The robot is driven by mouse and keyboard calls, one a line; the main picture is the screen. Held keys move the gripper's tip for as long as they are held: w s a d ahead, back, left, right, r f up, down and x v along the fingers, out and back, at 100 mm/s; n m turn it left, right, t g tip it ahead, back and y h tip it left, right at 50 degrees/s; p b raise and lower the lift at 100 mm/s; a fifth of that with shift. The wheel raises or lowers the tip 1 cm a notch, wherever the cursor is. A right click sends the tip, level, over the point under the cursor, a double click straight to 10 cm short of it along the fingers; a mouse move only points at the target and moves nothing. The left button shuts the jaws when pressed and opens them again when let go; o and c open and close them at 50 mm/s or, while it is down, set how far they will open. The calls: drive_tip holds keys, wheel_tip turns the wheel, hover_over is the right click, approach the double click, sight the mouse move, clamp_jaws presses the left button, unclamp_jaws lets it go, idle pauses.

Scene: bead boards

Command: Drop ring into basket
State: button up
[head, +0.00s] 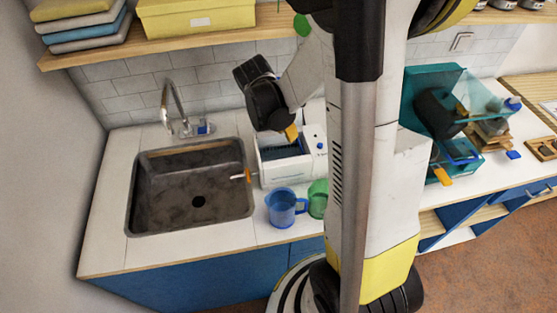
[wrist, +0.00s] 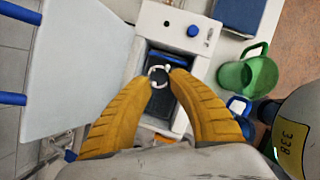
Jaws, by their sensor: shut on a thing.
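My gripper (wrist: 158,77) is shut on a small silvery ring (wrist: 160,70), held between its yellow fingertips in the wrist view. In the head view my gripper (head: 291,132) is above the white machine (head: 289,174) beside the sink; the ring cannot be made out there. The machine's open top shows a dark well with a blue edge, which seems to be the basket (wrist: 168,57), below the ring in the wrist view. The fingers hide part of it. The ring appears above the well, but its height is unclear.
A blue mug (head: 281,209) and a green mug (wrist: 247,73) stand close to the machine. The sink (head: 190,190) is left of the machine; a shelf (head: 180,40) is above.

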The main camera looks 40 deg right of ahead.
sight(286, 144)
wheel_tip(286, 144, down, 5)
drive_tip(key=b, duration=0.3)
drive_tip(key=o, duration=0.8)
drive_tip(key=shift+o, duration=0.2)
drive_tip(key=v, duration=1.2)
